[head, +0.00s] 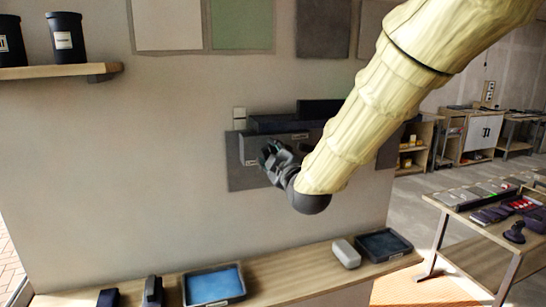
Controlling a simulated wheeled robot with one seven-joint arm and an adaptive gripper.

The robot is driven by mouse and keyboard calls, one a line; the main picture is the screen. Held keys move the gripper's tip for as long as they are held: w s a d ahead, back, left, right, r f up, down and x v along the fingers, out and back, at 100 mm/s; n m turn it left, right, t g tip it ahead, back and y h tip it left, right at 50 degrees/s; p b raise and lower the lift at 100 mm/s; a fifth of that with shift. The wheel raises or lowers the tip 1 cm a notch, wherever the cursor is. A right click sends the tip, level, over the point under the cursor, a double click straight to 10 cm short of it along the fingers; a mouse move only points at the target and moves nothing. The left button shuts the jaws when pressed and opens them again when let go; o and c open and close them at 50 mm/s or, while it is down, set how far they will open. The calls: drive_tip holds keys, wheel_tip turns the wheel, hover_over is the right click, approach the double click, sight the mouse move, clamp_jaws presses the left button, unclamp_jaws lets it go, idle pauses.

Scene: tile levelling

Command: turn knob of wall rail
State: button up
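The wall rail (275,123) is a dark horizontal unit with a grey lower body, mounted on a dark grey backing panel (240,176) on the wall. My gripper (268,158) is in front of the lower part of the rail unit, its dark fingers pointing left and toward the wall. The knob cannot be made out; my gripper and arm cover part of the rail. I cannot tell whether the gripper touches anything or whether its fingers are open or shut, as they are small and dark against the dark panel.
A wooden shelf (40,72) with dark containers is at upper left. Below, a wooden counter (285,270) holds a blue-lined tray (213,286), a grey block (346,253) and a dark tray (383,243). A side table (470,208) with tools stands at right.

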drive_tip(key=shift+o, duration=1)
drive_tip(key=v, duration=1.2)
